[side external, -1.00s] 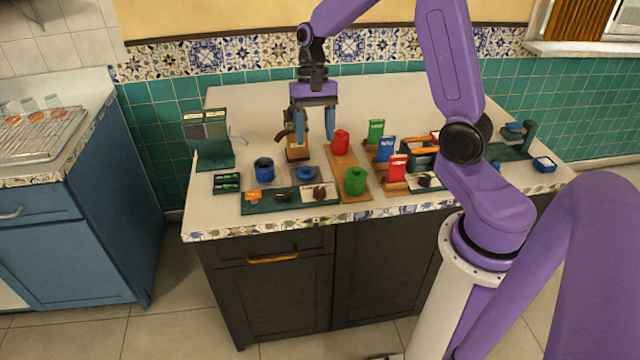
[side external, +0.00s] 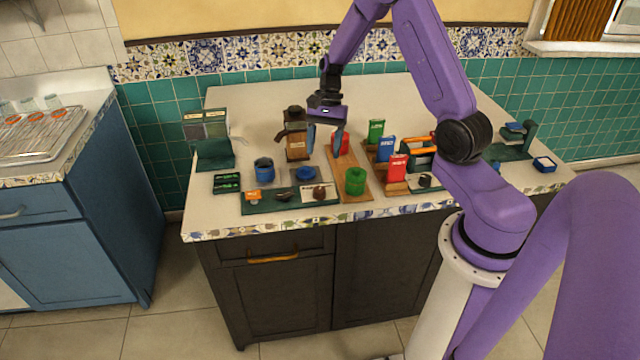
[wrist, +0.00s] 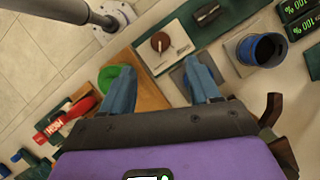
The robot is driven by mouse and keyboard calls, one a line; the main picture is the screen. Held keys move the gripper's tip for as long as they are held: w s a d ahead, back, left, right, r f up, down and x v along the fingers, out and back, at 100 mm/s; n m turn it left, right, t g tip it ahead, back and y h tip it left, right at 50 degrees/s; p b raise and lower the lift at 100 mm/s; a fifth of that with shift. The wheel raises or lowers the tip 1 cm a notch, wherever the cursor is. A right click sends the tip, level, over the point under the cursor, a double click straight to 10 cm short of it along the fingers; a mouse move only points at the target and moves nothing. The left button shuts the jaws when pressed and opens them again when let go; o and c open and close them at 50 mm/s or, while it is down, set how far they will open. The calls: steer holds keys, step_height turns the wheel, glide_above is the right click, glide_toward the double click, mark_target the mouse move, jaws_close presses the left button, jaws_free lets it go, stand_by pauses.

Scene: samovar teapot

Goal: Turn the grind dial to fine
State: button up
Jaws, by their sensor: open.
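A brown round dial (side external: 319,192) sits on a white panel at the right part of a dark green board (side external: 260,207) near the counter's front edge. In the wrist view the brown dial (wrist: 160,42) shows a light mark on its face, and the white panel has small print too small to read. My gripper (side external: 324,138) is open and empty, above the counter behind the dial and apart from it. In the wrist view my gripper's (wrist: 160,78) two blue fingers are spread, with the dial beyond the gap between them.
A brown grinder-like device (side external: 296,142) stands left of my gripper. A blue cup (side external: 264,170) and a low blue round piece (side external: 304,174) are behind the green board. A green cylinder (side external: 355,181) stands on a wooden board to the right. Red, blue and green packets (side external: 386,148) stand farther right.

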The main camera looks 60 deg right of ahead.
mark_target(320, 189)
steer(key=x, duration=1)
steer(key=shift+f, duration=0.25)
steer(key=c, duration=1)
